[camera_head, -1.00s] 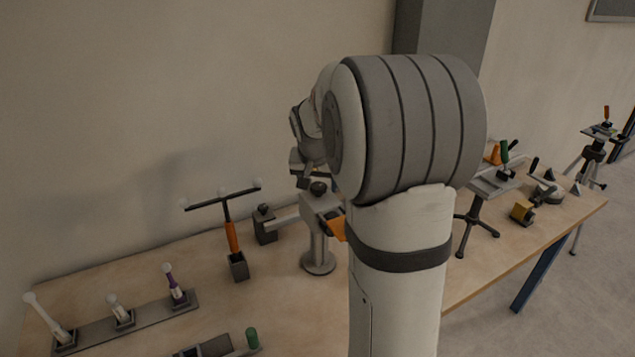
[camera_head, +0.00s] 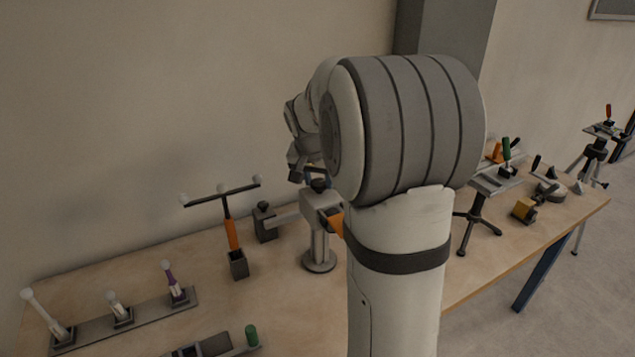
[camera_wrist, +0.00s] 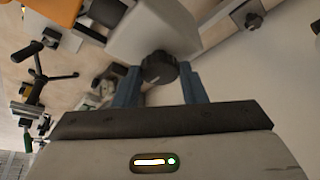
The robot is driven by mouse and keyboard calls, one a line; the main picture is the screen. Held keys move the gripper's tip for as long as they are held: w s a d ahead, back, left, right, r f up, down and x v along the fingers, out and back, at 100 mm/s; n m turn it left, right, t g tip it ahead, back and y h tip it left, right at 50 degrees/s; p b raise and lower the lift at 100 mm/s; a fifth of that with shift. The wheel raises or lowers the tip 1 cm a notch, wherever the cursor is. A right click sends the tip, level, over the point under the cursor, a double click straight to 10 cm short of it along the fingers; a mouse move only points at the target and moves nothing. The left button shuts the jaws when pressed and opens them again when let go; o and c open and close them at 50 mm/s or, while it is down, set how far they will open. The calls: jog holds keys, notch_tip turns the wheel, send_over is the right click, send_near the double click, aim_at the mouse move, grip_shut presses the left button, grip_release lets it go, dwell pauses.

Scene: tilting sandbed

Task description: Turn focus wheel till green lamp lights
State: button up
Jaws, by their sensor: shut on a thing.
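The focus wheel, a dark ribbed knob (camera_wrist: 158,67), sits on a pale grey housing (camera_wrist: 150,30) in the wrist view. My gripper (camera_wrist: 160,72) has its two blue fingers on either side of the knob, shut on it. In the head view the pale instrument (camera_head: 318,206) stands on a round-footed post, and the knob (camera_head: 319,185) shows at its top just under my gripper. The gripper there is partly hidden by my arm. A small green light glows beside a white bar on my own wrist housing. I cannot make out a lamp on the instrument.
An orange part (camera_head: 336,221) juts from the instrument beside my arm. A T-shaped bar with white balls (camera_head: 222,192) stands to the left. A strip holding several ball-tipped rods (camera_head: 140,318) lies at the front left. A tripod stand (camera_head: 478,218) is at the right.

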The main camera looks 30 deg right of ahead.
jog(key=m+b, duration=0.1)
jog(key=m, duration=0.1)
jog(key=m+g+h+b, duration=0.1)
jog(key=m, duration=0.1)
jog(key=shift+w+a+f+b, duration=0.15)
jog(key=shift+w+b, duration=0.05)
jog(key=shift+b, duration=0.2)
jog(key=shift+m+g+b, duration=0.55)
jog(key=shift+m+g, duration=0.05)
jog(key=shift+m, duration=1)
jog(key=shift+h, duration=0.3)
jog(key=o, duration=1)
jog(key=shift+r, duration=0.2)
jog(key=v, duration=0.7)
jog(key=shift+w+a+r, duration=0.1)
jog(key=shift+a+r, duration=0.05)
jog(key=shift+r, duration=0.2)
